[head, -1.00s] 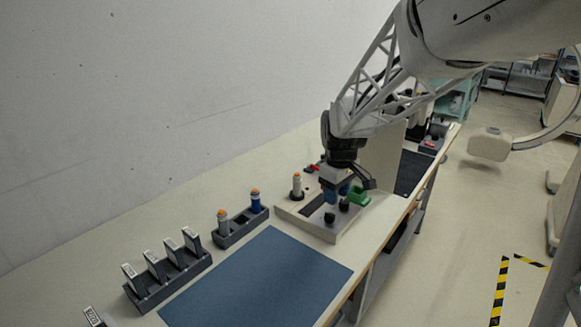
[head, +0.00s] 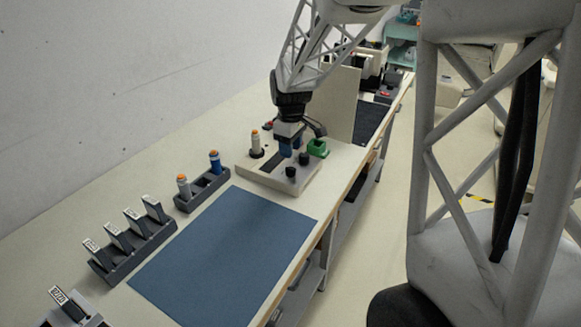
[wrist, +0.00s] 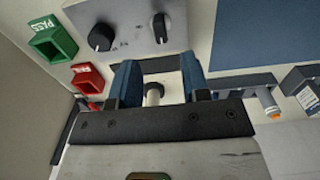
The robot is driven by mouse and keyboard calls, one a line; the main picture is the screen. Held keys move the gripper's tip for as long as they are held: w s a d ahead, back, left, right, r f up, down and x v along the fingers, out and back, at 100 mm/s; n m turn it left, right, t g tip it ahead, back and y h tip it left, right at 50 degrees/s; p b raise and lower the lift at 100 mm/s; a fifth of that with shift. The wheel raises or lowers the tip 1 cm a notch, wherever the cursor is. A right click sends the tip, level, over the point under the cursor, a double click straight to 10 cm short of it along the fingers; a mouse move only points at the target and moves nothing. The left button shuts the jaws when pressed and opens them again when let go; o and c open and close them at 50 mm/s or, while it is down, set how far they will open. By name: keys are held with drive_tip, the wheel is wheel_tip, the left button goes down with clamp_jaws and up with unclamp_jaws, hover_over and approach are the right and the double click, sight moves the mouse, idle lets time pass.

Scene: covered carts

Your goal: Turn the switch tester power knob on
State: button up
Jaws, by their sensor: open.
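The switch tester (head: 247,170) is a pale box on the bench. It carries two black knobs, one nearer the front edge (head: 291,171) and one closer to the green bin (head: 304,158). In the wrist view both knobs, the left one (wrist: 101,37) and the right one (wrist: 160,28), stand on a grey panel beyond the fingertips. I cannot tell which is the power knob, and its setting is unreadable. My gripper (head: 285,152) is over the tester, open, its blue fingers (wrist: 158,68) apart and touching no knob. A pale cylinder (wrist: 153,93) shows between the fingers, lower down.
A pale, orange-tipped cylinder (head: 255,143) stands upright on the tester's left. A green PASS bin (wrist: 52,40) and a red bin (wrist: 88,78) are close by. A two-cylinder rack (head: 205,192), a tag rack (head: 135,248) and a clear blue mat (head: 225,250) lie nearer.

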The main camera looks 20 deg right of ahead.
sight(291, 167)
drive_tip(key=shift+f, duration=3.75)
clamp_jaws()
